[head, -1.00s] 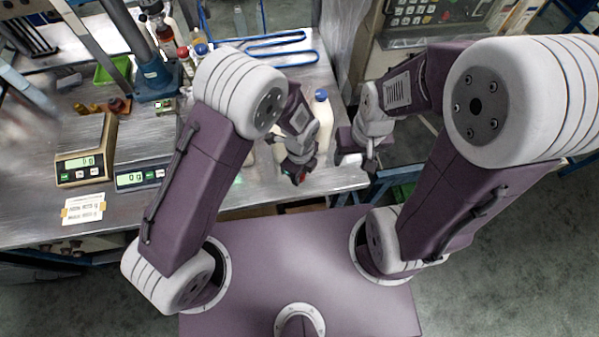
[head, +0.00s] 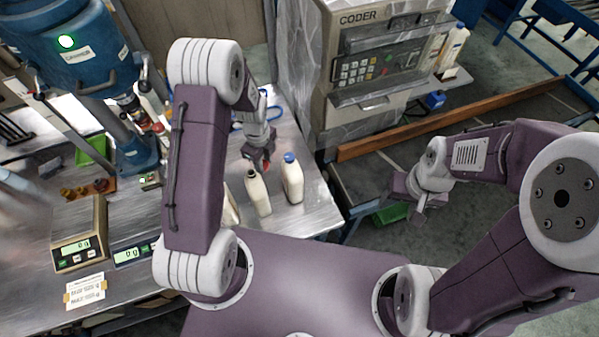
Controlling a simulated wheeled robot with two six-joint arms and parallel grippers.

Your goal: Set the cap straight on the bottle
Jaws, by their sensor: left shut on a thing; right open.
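A cream bottle (head: 258,196) stands on the metal table, with a dark, open-looking neck at its top. My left gripper (head: 262,165) is just above and behind this bottle's neck, shut on a small red thing that looks like the cap (head: 266,166). The cap is mostly hidden by the fingers, and I cannot tell whether it touches the neck. A second cream bottle with a blue cap (head: 291,159) stands upright to the right. A third bottle (head: 230,207) is partly hidden behind my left arm. My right gripper (head: 418,206) is open and empty, right of the table.
A blue filling machine (head: 75,50) and a green tray (head: 92,150) are behind. A coder machine (head: 375,60) stands at the back right beside a conveyor (head: 370,190). The table's right front corner is clear.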

